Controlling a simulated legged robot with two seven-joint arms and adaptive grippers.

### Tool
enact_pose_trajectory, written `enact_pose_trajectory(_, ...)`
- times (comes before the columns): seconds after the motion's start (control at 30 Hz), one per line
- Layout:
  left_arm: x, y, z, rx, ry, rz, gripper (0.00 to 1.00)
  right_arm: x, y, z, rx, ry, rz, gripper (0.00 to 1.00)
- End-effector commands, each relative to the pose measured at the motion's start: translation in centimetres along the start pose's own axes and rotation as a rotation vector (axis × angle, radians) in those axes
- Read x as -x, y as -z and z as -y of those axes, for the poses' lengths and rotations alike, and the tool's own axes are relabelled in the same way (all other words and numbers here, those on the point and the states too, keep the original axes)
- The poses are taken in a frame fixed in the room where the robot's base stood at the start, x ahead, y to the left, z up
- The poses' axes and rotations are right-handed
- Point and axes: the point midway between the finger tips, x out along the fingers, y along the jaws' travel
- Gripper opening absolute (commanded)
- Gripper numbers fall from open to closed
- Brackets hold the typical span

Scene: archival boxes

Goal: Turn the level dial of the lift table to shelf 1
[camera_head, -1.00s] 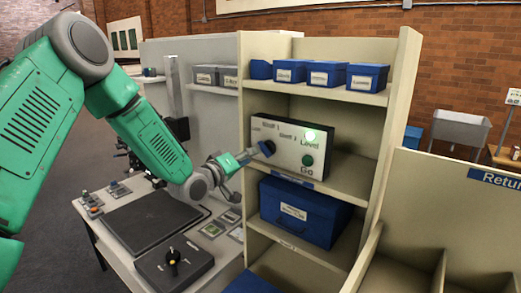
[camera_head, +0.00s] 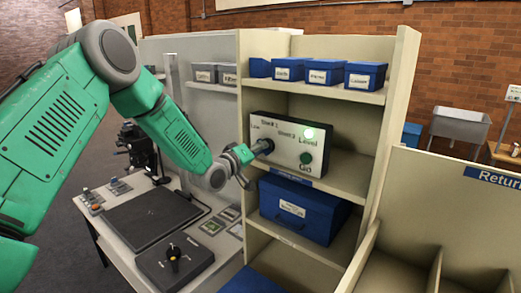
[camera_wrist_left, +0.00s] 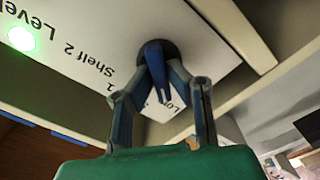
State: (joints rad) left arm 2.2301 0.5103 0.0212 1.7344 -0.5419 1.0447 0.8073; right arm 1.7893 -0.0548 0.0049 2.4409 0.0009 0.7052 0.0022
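The level dial (camera_head: 264,146) is a blue handle on a dark round base, on the left part of a white control panel. In the left wrist view the dial handle (camera_wrist_left: 154,62) has its narrow end toward the partly hidden "Low" label. My left gripper (camera_head: 248,153) is at the dial, its fingers (camera_wrist_left: 160,72) closed in on both sides of the handle. The labels Shelf 1, Shelf 2 and Level show on the panel (camera_head: 283,130). A green light (camera_head: 309,134) is lit, with a green Go button (camera_head: 306,158) below it. My right gripper is out of view.
The panel stands in a beige shelf unit (camera_head: 396,100). Small blue boxes (camera_head: 325,72) sit above and a large blue box (camera_head: 300,210) below. A bench with a dark plate (camera_head: 150,215) and a black-knobbed box (camera_head: 175,262) lies at the lower left.

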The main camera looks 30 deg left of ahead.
Motion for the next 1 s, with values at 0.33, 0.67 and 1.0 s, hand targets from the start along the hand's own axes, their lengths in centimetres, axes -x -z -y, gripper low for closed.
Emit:
enact_pose_trajectory(0.33,0.1,0.1,0.4,-0.086,0.007,-0.003,0.0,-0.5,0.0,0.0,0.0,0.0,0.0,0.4)
enact_pose_trajectory(0.67,0.2,0.0,0.4,-0.347,0.01,-0.001,0.0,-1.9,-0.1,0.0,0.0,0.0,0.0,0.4)
enact_pose_trajectory(1.0,0.2,-0.1,0.3,-0.637,0.01,0.002,0.0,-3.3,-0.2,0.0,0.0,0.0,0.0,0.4)
